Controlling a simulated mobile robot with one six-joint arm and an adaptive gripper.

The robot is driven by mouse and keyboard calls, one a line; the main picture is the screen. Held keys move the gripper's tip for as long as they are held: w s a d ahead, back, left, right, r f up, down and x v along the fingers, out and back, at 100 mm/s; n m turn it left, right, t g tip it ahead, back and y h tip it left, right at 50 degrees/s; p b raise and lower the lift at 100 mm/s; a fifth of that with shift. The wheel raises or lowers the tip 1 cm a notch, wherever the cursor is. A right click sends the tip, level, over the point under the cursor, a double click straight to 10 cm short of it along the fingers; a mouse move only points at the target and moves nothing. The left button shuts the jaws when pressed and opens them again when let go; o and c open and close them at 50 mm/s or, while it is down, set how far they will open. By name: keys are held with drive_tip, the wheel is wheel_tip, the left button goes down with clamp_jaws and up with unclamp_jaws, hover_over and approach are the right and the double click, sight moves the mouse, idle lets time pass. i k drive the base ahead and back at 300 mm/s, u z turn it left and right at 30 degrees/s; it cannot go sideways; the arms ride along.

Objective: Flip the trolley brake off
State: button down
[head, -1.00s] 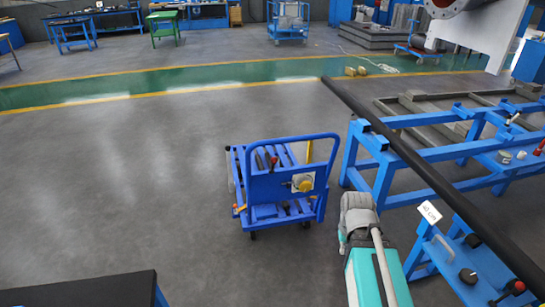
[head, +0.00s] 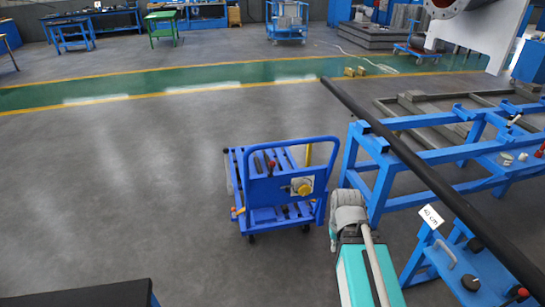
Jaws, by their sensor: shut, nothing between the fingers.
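A blue trolley (head: 262,190) with a tubular push handle (head: 285,144) stands on the grey floor near the middle of the head view. A round yellow part (head: 302,186) sits on a pale plate on the trolley's near panel. A small orange-yellow part (head: 238,212) shows at its lower left, and a red-tipped part (head: 271,166) shows behind the handle. I cannot tell which of these is the brake, nor how it is set. My gripper is not in view.
A teal and grey machine (head: 352,270) with a tube stands just right of and nearer than the trolley. A blue frame (head: 378,185) carries a long dark bar (head: 405,150) on the right. A dark tabletop (head: 80,295) fills the bottom left. The floor left of the trolley is clear.

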sight(271, 164)
drive_tip(key=i, duration=0.85)
drive_tip(key=z, duration=0.05)
